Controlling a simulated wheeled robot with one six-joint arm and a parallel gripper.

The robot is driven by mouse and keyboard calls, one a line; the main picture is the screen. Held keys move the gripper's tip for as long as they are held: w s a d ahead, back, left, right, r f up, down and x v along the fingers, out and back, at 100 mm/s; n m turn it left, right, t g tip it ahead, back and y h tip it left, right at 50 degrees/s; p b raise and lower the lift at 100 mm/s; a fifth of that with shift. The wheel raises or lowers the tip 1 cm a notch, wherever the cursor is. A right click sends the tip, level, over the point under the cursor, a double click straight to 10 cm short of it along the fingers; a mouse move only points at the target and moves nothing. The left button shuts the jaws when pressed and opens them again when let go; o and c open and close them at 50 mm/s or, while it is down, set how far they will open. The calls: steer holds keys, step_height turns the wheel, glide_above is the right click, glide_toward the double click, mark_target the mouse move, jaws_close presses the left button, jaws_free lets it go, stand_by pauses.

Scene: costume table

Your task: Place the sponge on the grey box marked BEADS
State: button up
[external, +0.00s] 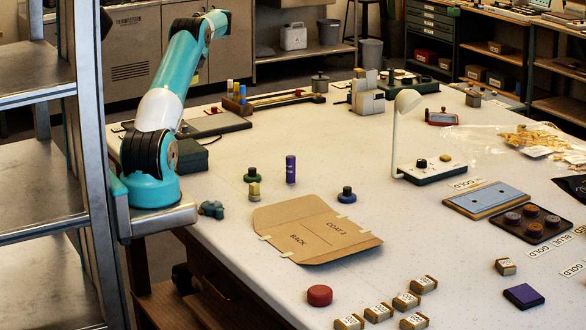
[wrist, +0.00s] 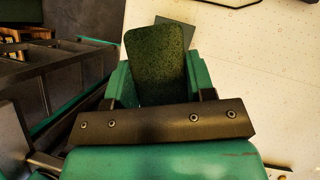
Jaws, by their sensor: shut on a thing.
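The sponge (wrist: 159,62) is a dark green, speckled slab with rounded corners. In the wrist view it stands out between the green fingers of my gripper (wrist: 160,82), which is shut on it. In the external view my arm rises from its base at the left of the table and folds away at the top; I cannot make out the gripper or the sponge there. I cannot read BEADS on anything. A pale grey box (external: 368,103) stands toward the back of the table, but I cannot tell whether it is the marked one.
A dark box (external: 190,156) sits beside my arm's base. A cardboard pattern (external: 316,232), a white lamp (external: 397,133), a purple bottle (external: 291,170) and a red disc (external: 320,295) occupy the table (external: 220,261). Several small labelled boxes (external: 378,312) line the front. A metal rack (external: 36,165) stands left.

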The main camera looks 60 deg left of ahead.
steer(key=b, duration=0.2)
glide_above(185, 146)
steer(key=f, duration=1.5)
steer(key=shift+d+f, duration=0.15)
steer(key=shift+d, duration=0.1)
steer(key=shift+f+p, duration=0.35)
steer(key=shift+f, duration=1.95)
steer(key=shift+f, duration=0.15)
steer(key=o, duration=0.9)
